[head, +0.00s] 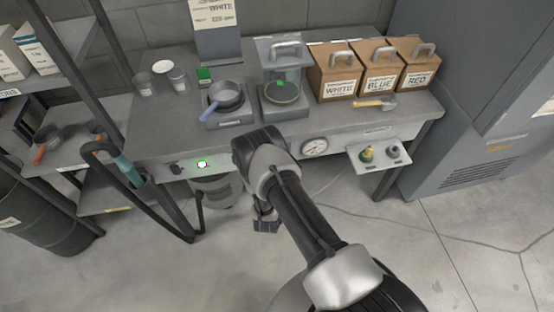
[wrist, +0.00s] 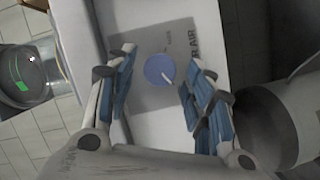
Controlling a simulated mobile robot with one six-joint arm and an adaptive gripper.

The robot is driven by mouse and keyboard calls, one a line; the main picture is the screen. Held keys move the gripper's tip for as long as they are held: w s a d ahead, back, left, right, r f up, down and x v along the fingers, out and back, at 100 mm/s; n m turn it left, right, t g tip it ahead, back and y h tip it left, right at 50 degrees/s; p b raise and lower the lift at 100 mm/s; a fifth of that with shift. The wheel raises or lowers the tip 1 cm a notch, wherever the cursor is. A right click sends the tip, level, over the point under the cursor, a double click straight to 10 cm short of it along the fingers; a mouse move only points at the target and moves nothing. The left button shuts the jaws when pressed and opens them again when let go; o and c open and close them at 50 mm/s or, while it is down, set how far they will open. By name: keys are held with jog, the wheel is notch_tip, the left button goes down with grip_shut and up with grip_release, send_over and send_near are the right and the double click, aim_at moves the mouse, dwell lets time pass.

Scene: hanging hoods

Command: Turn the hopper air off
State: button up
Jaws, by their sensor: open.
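The hopper air knob (wrist: 159,69) is a round blue dial with a white pointer line, on a grey plate (wrist: 150,105) lettered "R AIR". The pointer slants to the lower right in the wrist view; the small marks on the plate are too blurred to read. My gripper (wrist: 160,58) is open, its two blue-padded fingers on either side of the knob. I cannot tell whether they touch it. In the head view my gripper (head: 265,220) is low in front of the bench, and my arm hides the knob.
A small shelf (head: 360,160) with fittings juts out at right. A bent black rail (head: 150,210) stands at left. Open floor lies to the right.

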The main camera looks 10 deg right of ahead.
jog(key=v, duration=1.2)
jog(key=shift+s+f, duration=0.1)
jog(key=shift+f, duration=0.1)
dwell(0.3)
